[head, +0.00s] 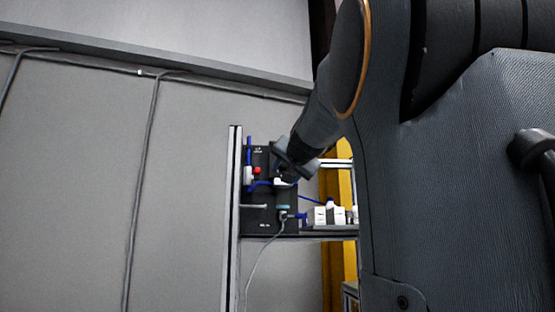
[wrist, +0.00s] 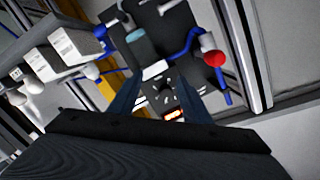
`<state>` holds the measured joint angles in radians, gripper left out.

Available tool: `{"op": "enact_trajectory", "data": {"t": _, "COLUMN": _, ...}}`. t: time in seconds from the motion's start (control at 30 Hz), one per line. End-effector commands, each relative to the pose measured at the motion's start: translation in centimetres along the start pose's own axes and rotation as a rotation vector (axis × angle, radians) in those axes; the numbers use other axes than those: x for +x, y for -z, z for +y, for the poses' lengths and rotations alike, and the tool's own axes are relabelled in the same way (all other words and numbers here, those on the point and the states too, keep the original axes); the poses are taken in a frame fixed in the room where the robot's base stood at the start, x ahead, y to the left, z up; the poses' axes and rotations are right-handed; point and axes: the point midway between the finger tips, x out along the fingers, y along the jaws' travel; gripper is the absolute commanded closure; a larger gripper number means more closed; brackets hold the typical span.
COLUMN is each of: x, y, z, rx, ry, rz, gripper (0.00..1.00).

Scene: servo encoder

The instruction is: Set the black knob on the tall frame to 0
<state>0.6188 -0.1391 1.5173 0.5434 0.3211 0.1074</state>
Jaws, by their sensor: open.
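The tall frame (head: 234,220) is a metal upright carrying a black panel (head: 256,215). My gripper (head: 284,176) is in front of this panel and hides part of it. In the wrist view the panel appears turned over, and my open gripper (wrist: 158,100) has its dark fingers spread on either side of a small dark dial area with white marks. The black knob seems to be in this area (wrist: 166,92), but its outline and pointer are too small to read. A small lit red display (wrist: 173,114) shows beside it; its digits are not legible.
A cable (head: 258,264) hangs below the panel. A grey wall is behind.

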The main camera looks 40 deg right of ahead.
Motion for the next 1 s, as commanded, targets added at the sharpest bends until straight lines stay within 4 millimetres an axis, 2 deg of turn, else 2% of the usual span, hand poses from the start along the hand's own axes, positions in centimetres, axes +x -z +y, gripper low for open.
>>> {"op": "enact_trajectory", "data": {"t": 0.03, "x": -0.8, "y": 2.4, "z": -0.7, "rx": 0.010, "ry": 0.009, "rz": 0.035, "gripper": 0.56}}
{"op": "enact_trajectory", "data": {"t": 0.1, "x": -1.5, "y": 4.3, "z": -1.4, "rx": 0.019, "ry": 0.019, "rz": 0.066, "gripper": 0.56}}
{"op": "enact_trajectory", "data": {"t": 0.2, "x": -1.6, "y": 5.4, "z": -1.9, "rx": 0.026, "ry": 0.028, "rz": 0.083, "gripper": 0.56}}
{"op": "enact_trajectory", "data": {"t": 0.7, "x": 4.9, "y": 5.9, "z": -2.2, "rx": 0.027, "ry": 0.028, "rz": 0.082, "gripper": 0.56}}
{"op": "enact_trajectory", "data": {"t": 1.0, "x": 5.9, "y": 5.9, "z": -2.0, "rx": 0.025, "ry": 0.027, "rz": 0.085, "gripper": 0.56}}
